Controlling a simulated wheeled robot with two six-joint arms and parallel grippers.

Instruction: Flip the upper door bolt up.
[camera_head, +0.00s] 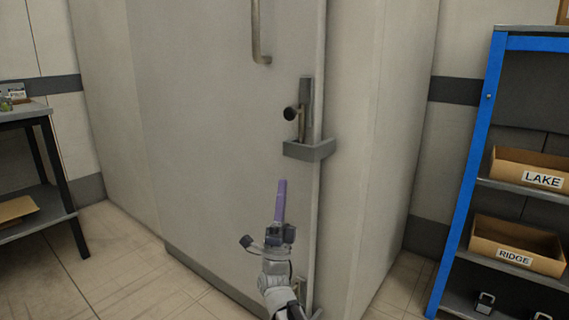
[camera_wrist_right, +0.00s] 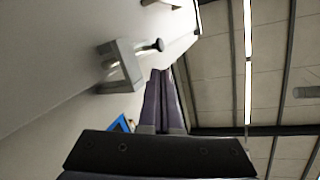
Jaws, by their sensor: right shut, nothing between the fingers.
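The upper door bolt (camera_head: 306,97) is a grey upright bar near the right edge of the pale door (camera_head: 215,130). Its black knob (camera_head: 290,113) sticks out to the left. The bar's lower end reaches down to a grey bracket (camera_head: 310,149). In the right wrist view the bracket (camera_wrist_right: 120,68) and the knob (camera_wrist_right: 152,46) show left of the fingertips. My right gripper (camera_head: 282,183) has purple fingers, shut and empty, pointing up. Its tips are below and left of the bracket, apart from it. The right wrist view also shows the closed fingers (camera_wrist_right: 160,75). My left gripper is out of view.
A door handle (camera_head: 261,35) is higher up on the door. Another metal fitting (camera_head: 301,286) shows low on the door, partly behind my right arm. A blue-framed shelf (camera_head: 467,190) with labelled boxes stands at right, a dark table (camera_head: 45,150) at left.

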